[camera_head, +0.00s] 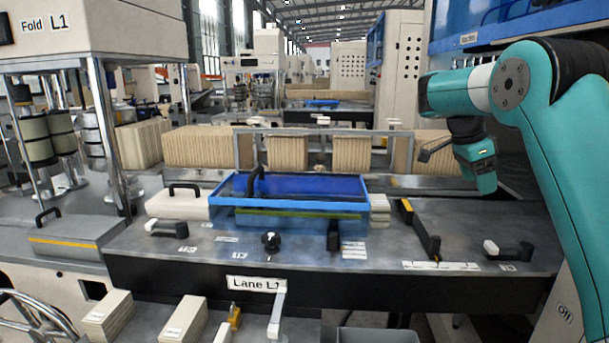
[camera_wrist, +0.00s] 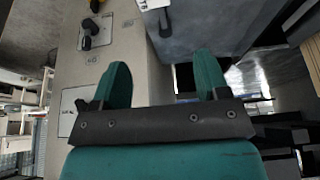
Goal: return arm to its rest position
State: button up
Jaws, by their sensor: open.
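My teal arm reaches in from the right in the head view, folded with its wrist hanging over the right part of the lane table (camera_head: 480,225). My gripper (camera_head: 428,152) is above the table's right side, clear of everything there. In the wrist view my gripper (camera_wrist: 160,75) shows two teal fingers spread apart with nothing between them. Past the fingers I see the table surface and a dark gap beside it.
A blue tray (camera_head: 290,221) stands mid-table, with a black-handled pale block (camera_head: 180,204) to its left. Kraft stacks (camera_head: 207,147) line the back. A blue-framed machine (camera_head: 480,40) stands behind my arm.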

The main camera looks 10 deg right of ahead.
jog(key=s+a+n+t+y, duration=0.2)
jog(key=s+a+n, duration=0.2)
jog(key=a+n, duration=0.6)
jog(key=s+a+n+t+y, duration=0.15)
jog(key=s+a+n, duration=0.5)
jog(key=a, duration=0.65)
jog(key=s+a+f+n+g+y, duration=0.1)
jog(key=s+a+f+n+y, duration=0.1)
jog(key=s+a+n, duration=0.4)
jog(key=s+a+f+n+g+y, duration=0.1)
jog(key=s+a+n, duration=0.5)
jog(key=s, duration=0.6)
jog(key=shift+s+a+f+y, duration=0.3)
jog(key=shift+a+f+y, duration=0.25)
jog(key=shift+a+y, duration=0.55)
